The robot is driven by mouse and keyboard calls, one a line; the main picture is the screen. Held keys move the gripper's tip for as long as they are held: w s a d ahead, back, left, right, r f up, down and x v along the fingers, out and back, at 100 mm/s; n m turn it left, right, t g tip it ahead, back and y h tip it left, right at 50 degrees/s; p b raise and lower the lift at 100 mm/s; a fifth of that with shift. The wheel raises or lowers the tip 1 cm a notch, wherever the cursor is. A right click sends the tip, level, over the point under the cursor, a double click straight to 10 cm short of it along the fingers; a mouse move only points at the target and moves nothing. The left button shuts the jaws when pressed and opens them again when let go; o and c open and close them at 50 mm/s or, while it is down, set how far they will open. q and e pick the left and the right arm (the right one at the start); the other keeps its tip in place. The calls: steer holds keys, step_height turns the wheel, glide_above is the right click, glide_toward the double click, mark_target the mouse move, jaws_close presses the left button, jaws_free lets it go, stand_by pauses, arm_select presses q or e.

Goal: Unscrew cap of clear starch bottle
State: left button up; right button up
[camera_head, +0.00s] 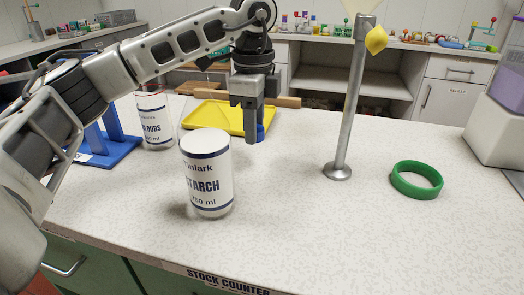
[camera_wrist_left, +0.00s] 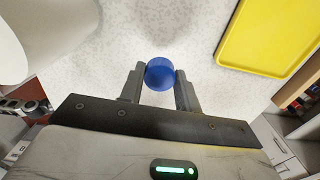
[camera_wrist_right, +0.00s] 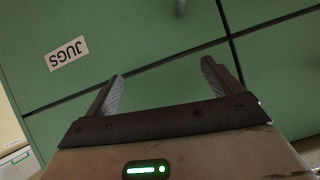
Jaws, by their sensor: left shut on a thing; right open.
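The starch bottle (camera_head: 208,178), white with a dark-lettered label, stands upright on the speckled counter, left of centre in the head view. Its top looks plain white, with no blue cap on it. My left gripper (camera_head: 256,136) is to the right of the bottle and a little behind it, pointing down, apart from it. It is shut on a blue cap (camera_wrist_left: 160,74), held between the fingertips in the left wrist view; a blue sliver of it shows in the head view (camera_head: 260,131). My right gripper (camera_wrist_right: 163,72) is open and empty, in front of green cabinet doors.
A yellow tray (camera_head: 198,112) lies behind the left gripper. A metal post (camera_head: 349,110) and a green ring (camera_head: 402,187) are at the right. The front right counter is clear.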

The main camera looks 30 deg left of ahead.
mark_target(255, 164)
arm_select(q)
steer(key=shift+f, duration=3.05)
steer(key=shift+f, duration=0.15)
steer(key=o, duration=1.1)
steer(key=shift+c, duration=0.2)
step_height(255, 164, up, 12)
steer(key=shift+r, duration=0.2)
